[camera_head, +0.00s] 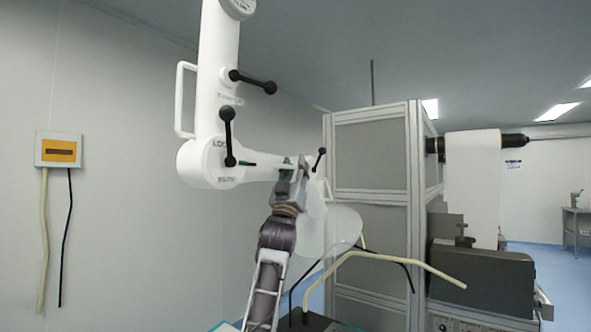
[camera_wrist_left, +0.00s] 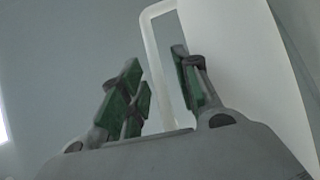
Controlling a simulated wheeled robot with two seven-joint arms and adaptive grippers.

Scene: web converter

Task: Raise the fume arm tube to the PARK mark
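The white fume arm tube (camera_head: 212,75) rises at the upper left in the head view, with a round joint (camera_head: 205,165) at its lower end. A white loop handle (camera_head: 180,100) is on its left side, and black ball-ended levers (camera_head: 228,135) are on its front. Small lettering is on the tube and joint; I cannot make out a PARK mark. My left gripper (camera_head: 290,168) is in front of the lower white link, right of the joint. In the left wrist view its green-padded fingers (camera_wrist_left: 157,62) are apart, with the handle (camera_wrist_left: 153,50) showing between and beyond them. My right gripper is not in view.
A grey framed cabinet (camera_head: 370,155) stands right of the tube. A white and dark machine (camera_head: 475,280) is further right. A yellow-faced wall box (camera_head: 58,150) with hanging cables is at left. A bent cream tube (camera_head: 400,262) crosses low in front.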

